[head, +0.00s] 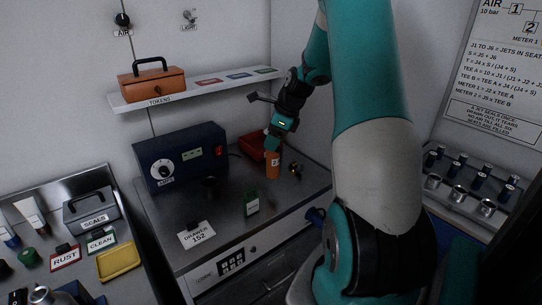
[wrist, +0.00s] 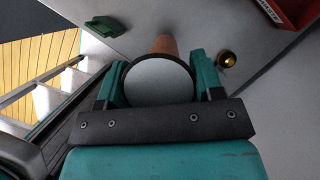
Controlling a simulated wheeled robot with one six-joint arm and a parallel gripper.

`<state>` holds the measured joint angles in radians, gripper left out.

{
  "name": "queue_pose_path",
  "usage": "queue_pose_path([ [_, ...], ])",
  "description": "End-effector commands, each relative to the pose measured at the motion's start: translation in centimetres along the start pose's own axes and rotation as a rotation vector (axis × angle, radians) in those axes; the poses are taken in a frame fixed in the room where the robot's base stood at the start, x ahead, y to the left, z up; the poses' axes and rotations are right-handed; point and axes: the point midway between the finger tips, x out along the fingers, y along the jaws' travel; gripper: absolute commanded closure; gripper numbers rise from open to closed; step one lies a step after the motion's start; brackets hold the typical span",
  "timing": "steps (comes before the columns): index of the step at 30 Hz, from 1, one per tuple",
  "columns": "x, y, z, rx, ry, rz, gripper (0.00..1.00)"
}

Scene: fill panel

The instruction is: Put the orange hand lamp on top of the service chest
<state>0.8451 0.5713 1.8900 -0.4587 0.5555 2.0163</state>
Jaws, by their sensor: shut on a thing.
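The orange hand lamp (head: 272,166) is an upright orange cylinder with a dark mark, at the right back of the steel-topped chest (head: 222,216). My gripper (head: 272,148) is above it and shut on its upper end. In the wrist view my gripper (wrist: 162,82) has a teal finger on each side of the lamp's pale round end (wrist: 158,80), with the orange body (wrist: 164,44) beyond. I cannot tell whether the lamp's base touches the chest top or hangs slightly above it.
A wall shelf (head: 200,88) carries an orange toolbox (head: 152,86).

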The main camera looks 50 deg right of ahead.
Motion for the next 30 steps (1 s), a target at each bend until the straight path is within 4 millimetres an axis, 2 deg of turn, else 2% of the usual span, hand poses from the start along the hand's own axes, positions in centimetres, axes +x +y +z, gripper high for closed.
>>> queue_pose_path([
  [3,1.7,0.1,-0.7,0.0,0.0,0.002,0.88],
  [9,3.0,0.0,-1.2,-0.001,0.0,0.001,0.88],
  [15,5.6,0.1,-2.3,0.0,0.0,0.002,0.88],
  [26,6.2,0.0,-2.5,-0.001,-0.001,-0.001,0.88],
  [27,6.2,0.0,-2.6,-0.001,0.0,-0.001,0.32],
  [30,6.2,0.0,-2.5,-0.001,0.0,-0.001,0.14],
])
